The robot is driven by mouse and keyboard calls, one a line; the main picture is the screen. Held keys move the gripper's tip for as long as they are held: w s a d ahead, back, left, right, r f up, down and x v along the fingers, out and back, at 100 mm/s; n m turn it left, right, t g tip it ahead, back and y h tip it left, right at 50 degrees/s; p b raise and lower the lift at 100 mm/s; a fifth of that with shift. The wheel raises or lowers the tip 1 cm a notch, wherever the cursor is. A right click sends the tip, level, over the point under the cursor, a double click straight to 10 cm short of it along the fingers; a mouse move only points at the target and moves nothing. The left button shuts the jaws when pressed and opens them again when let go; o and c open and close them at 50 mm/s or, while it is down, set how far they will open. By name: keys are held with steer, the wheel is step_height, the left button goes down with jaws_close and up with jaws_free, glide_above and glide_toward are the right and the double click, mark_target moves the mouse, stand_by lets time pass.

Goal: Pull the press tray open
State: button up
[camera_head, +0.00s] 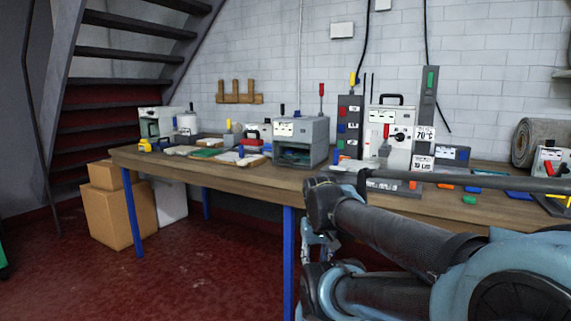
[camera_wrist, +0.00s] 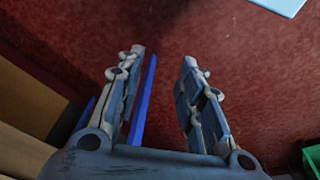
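A white press (camera_head: 391,137) with a red-handled lever, a black top handle and a "70 °C" sign stands on the workbench, right of centre in the head view. Its lower front is partly hidden by my arm, and I cannot make out its tray clearly. A grey box-shaped machine (camera_head: 301,141) with a dark front opening stands to its left. I cannot tell for sure which one carries the press tray. My gripper (camera_wrist: 164,57) is open and empty in the wrist view, its fingers apart over the red floor. It is away from both machines.
The wooden workbench (camera_head: 225,171) runs along the brick wall on blue legs. Cardboard boxes (camera_head: 114,214) stand under its left end. A rolled rug (camera_head: 540,142) lies at the right. The red floor before the bench is clear. A green bin (camera_wrist: 312,160) shows in the wrist view.

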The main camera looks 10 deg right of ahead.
steer(key=w+d+r+n+t+h, duration=0.25)
steer(key=w+r, duration=0.35)
steer(key=w, duration=0.5)
steer(key=w+d+r+n+t+h, duration=0.15)
steer(key=w+r+h, duration=0.35)
steer(key=w, duration=0.6)
steer(key=n+t+h, duration=0.1)
steer(key=n+t, duration=0.5)
glide_toward(285, 161)
steer(key=x, duration=1.1)
steer(key=shift+c, duration=0.3)
